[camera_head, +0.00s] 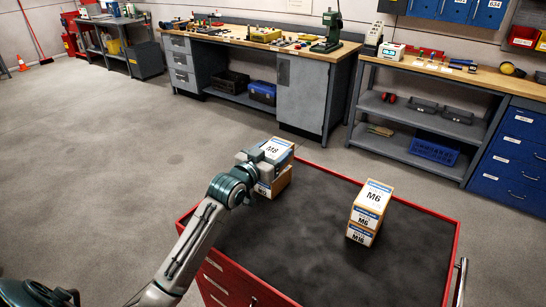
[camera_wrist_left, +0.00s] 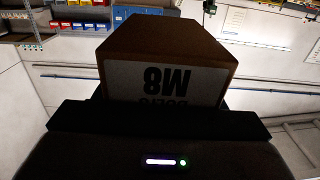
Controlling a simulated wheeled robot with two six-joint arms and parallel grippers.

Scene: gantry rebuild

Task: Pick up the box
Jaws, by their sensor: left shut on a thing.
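A cardboard box with a white M8 label (camera_head: 277,150) sits at the far left of the red cart's dark top (camera_head: 330,215). It is above a second box (camera_head: 274,184); I cannot tell whether the two touch. My left gripper (camera_head: 262,158) is shut on the M8 box. In the left wrist view the M8 box (camera_wrist_left: 165,55) fills the middle, its label upside down, and the fingers are mostly dark. Another pair of stacked boxes, with an M6 box (camera_head: 373,197) on top of a lower box (camera_head: 361,233), stands on the right. My right gripper is not in view.
The cart has a raised red rim (camera_head: 452,255) and a handle at its right. Behind it stand a workbench (camera_head: 260,45) with tools, a shelf bench (camera_head: 425,105) and blue drawers (camera_head: 517,155). The cart top is clear between the stacks and in front. Open floor lies left.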

